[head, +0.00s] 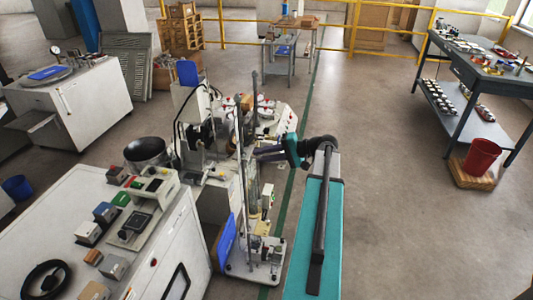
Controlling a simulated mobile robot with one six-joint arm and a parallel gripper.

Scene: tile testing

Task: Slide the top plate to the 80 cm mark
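The testing machine (243,180) stands left of centre, with tall posts, cables, several round gauges and a base plate at its front. I cannot make out which part is the top plate, and no scale or 80 cm mark is readable. My gripper (263,153) is dark and small, at the end of my teal and grey arm. It points left at the right side of the machine, close to it. Whether it touches the machine, and whether it is open or shut, is too small to tell.
A dark workbench (470,66) and a red bucket (482,157) are at the right. The floor (400,205) between is clear. A yellow railing (385,55) runs behind.

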